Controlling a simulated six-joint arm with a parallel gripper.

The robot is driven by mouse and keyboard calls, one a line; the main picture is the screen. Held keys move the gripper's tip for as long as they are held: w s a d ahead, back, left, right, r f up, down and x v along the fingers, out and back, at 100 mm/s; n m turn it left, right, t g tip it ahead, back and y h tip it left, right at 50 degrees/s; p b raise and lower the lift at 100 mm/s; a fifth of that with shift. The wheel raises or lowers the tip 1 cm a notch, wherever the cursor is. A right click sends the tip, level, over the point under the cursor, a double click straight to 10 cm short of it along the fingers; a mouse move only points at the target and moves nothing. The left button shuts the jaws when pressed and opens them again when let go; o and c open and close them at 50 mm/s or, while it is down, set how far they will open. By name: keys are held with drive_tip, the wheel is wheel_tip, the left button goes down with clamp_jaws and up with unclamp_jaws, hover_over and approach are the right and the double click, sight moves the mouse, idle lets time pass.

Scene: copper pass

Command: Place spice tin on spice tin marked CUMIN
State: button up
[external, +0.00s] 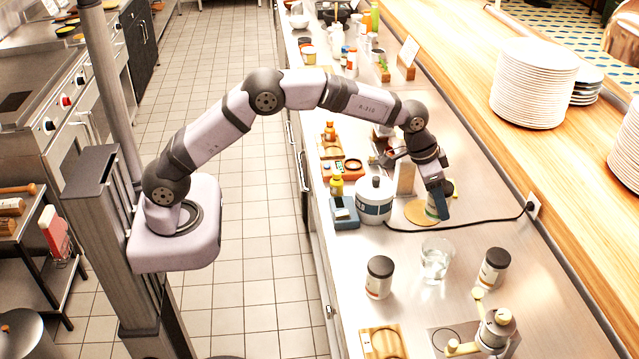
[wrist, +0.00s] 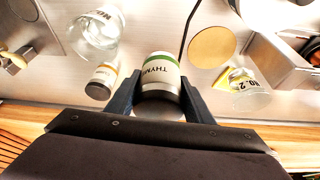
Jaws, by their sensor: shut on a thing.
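My gripper (external: 439,203) is shut on a spice tin (wrist: 160,72) marked THYME with a green band, seen between both fingers in the wrist view. In the external view the gripper mostly hides this tin, beside a round wooden disc. A dark-lidded spice tin (external: 493,270) stands at the right, nearer the camera; it seems to be the orange-banded tin (wrist: 101,82) in the wrist view. Another dark-lidded tin (external: 379,280) stands left of the glass. I cannot read which tin says CUMIN.
A glass of water (external: 436,262) stands between the two tins. A round wooden disc (wrist: 213,47) lies flat beside the held tin. A black cord (external: 470,226) crosses the counter to a wall outlet.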

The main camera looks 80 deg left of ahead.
drive_tip(key=shift+f+p, duration=1.9)
drive_tip(key=shift+f, duration=3.05)
drive_tip(key=shift+f, duration=0.2)
drive_tip(key=o, duration=1.1)
drive_tip(key=shift+o, duration=0.2)
drive_tip(key=shift+s+r, duration=0.15)
drive_tip(key=shift+r, duration=0.45)
drive_tip(key=b+v, duration=0.3)
drive_tip(key=v, duration=0.8)
drive_tip(key=shift+b, duration=0.4)
